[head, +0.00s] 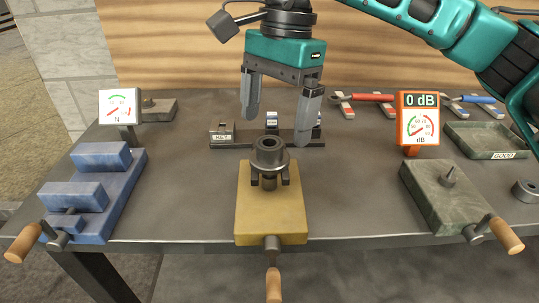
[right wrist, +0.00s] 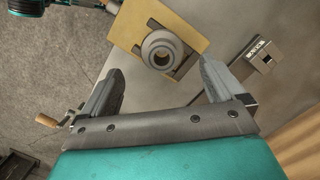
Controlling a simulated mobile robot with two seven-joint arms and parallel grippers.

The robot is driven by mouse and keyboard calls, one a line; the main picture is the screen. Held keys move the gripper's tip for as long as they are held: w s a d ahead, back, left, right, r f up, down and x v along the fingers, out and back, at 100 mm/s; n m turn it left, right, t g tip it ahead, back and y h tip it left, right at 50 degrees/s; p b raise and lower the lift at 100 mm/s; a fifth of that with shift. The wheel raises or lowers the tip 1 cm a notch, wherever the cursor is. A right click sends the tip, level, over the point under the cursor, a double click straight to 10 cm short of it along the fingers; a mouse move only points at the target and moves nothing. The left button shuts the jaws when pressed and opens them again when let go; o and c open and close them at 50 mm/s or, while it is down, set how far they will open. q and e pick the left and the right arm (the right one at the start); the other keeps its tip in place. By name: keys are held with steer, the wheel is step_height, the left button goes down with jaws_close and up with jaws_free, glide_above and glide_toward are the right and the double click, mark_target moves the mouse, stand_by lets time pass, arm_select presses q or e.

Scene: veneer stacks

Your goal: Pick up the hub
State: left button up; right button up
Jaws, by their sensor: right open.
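The hub (head: 270,155), a dark grey flanged ring with a central bore, sits upright on the dark jaws of a yellow fixture block (head: 271,212) at the table's middle. It also shows in the right wrist view (right wrist: 162,52), seen from above. My right gripper (head: 280,130) is open and empty, its fingers pointing down above and just behind the hub. In the right wrist view the hub lies ahead of the gap between the fingertips (right wrist: 162,68), and neither finger touches it. My left gripper is not seen.
A dark rail (head: 240,146) with small labelled blocks lies behind the hub. A blue vise (head: 95,190) stands left, a grey-green fixture (head: 446,198) right. An orange 0 dB gauge (head: 417,120), a green tray (head: 487,139) and a grey ring part (head: 527,190) are further right.

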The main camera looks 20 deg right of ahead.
mark_target(270, 143)
steer(key=f, duration=0.2)
steer(key=a+f, duration=0.1)
steer(key=f, duration=0.2)
steer(key=shift+s, duration=0.1)
steer(key=shift+c, duration=0.4)
steer(key=c, duration=1.2)
